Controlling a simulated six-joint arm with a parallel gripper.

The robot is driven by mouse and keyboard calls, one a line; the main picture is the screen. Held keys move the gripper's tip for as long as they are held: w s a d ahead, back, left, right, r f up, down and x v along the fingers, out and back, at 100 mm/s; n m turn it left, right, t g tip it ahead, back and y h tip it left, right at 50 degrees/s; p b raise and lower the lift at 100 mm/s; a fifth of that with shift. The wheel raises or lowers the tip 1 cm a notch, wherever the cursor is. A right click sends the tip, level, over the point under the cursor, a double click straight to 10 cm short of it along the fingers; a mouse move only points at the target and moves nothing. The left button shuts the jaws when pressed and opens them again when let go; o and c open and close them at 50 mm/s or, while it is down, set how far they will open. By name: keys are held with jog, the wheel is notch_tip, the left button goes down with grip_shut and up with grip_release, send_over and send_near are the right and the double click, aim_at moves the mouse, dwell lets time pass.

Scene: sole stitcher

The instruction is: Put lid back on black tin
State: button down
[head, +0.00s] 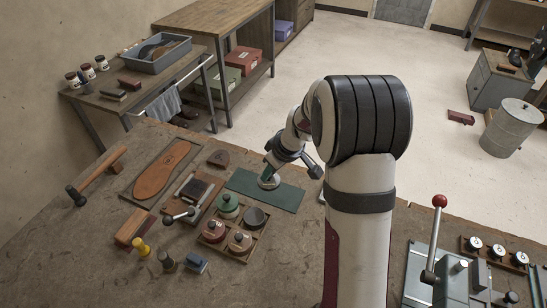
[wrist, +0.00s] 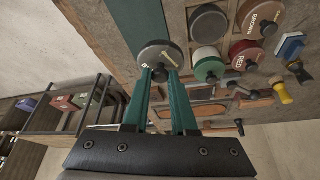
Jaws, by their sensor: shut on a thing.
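My gripper (wrist: 165,78) is shut on the knob of a round dark grey lid (wrist: 156,50) with yellowish lettering. In the head view my gripper (head: 268,172) and the lid (head: 268,183) are over the dark green mat (head: 287,194). I cannot tell whether the lid touches the mat. The black tin (head: 255,217) stands in the back right compartment of the wooden tray (head: 232,259). It shows a flat dark round top without a knob, and also appears in the wrist view (wrist: 208,23). The lid is apart from it.
A knobbed green tin (head: 228,202) and two red-brown lidded tins (head: 213,231) fill the tray's other compartments. A brush block (head: 130,228), a yellow-handled tool (head: 141,246) and a blue block (head: 195,262) lie nearby.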

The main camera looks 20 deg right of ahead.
jog(key=s+a+n+g+y, duration=0.2)
jog(key=s+a+n, duration=0.3)
jog(key=a+n, duration=0.15)
jog(key=shift+n, duration=0.25)
jog(key=shift+w+d+f, duration=0.15)
jog(key=shift+f, duration=1.45)
jog(key=shift+w+d+f, duration=0.1)
jog(key=shift+d+f, duration=0.05)
jog(key=shift+f, duration=1.45)
jog(key=shift+f, duration=0.15)
jog(key=shift+c, duration=0.8)
grip_release()
notch_tip(320, 180, up, 7)
